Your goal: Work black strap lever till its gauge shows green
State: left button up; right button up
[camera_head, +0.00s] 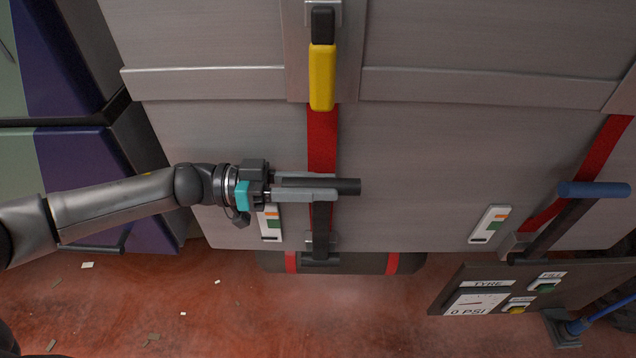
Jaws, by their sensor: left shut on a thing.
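The black strap lever (348,187) is on the middle red strap (322,140), low on the grey truck panel. Its dark bar handle lies crosswise, and its arm (320,240) runs down to a bracket. My left gripper (330,187) comes in from the left and is shut on the lever's handle, one finger above and one below it. A small white gauge (269,224) with orange and green marks sits just below my left gripper, partly hidden at its top. I cannot make out where its pointer stands. My right gripper is not in view.
A yellow-and-black handle (322,75) is above on the same strap. At the right are a blue-handled lever (594,189), a second gauge (489,224) and a tyre panel (475,303) reading 0 PSI. Small scraps lie on the red floor (190,310).

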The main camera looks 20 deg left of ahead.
pick_arm(q)
grip_shut()
dwell(0.9)
